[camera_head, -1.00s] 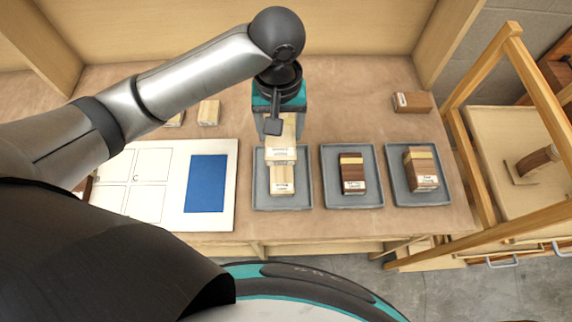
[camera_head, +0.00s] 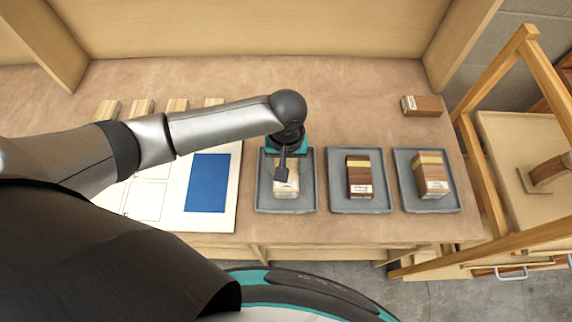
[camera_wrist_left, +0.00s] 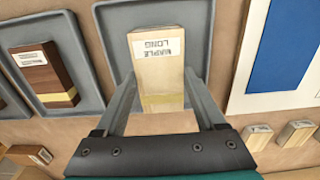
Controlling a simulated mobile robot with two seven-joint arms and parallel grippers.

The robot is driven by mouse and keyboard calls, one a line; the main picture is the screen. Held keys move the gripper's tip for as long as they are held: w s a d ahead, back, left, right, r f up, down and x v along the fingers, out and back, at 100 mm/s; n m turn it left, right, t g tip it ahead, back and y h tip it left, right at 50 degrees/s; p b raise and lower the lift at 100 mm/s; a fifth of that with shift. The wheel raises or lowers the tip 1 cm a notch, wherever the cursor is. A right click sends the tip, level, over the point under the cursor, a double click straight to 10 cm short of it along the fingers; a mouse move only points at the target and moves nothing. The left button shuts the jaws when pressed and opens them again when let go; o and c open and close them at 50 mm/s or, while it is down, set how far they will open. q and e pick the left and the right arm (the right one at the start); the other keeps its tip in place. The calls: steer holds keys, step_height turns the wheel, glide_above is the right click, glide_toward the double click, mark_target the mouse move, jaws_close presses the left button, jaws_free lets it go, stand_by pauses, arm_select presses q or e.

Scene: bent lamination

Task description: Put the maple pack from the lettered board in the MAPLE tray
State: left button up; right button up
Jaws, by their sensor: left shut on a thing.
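A pale maple pack (camera_wrist_left: 158,72) labelled MAPLE LONG is between the fingers of my left gripper (camera_wrist_left: 160,100), which is shut on it. In the head view my left gripper (camera_head: 284,165) is above the leftmost grey tray (camera_head: 264,204), with a pale pack (camera_head: 288,182) beneath it. The gripper partly hides that pack, and I cannot tell whether another lies underneath or whether the held pack rests on something. The white lettered board (camera_head: 226,200) with outlined cells and a blue rectangle lies to the left, partly behind my arm. My right gripper is not in view.
Several pale blocks (camera_head: 142,105) stand behind my arm. A brown block (camera_head: 422,106) lies at the back right. A wooden frame (camera_head: 478,170) stands along the right side.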

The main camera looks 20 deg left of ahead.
arm_select(q)
steer(key=shift+f, duration=0.1)
steer(key=o, duration=1.4)
step_height(320, 180, up, 12)
steer(key=p, duration=0.2)
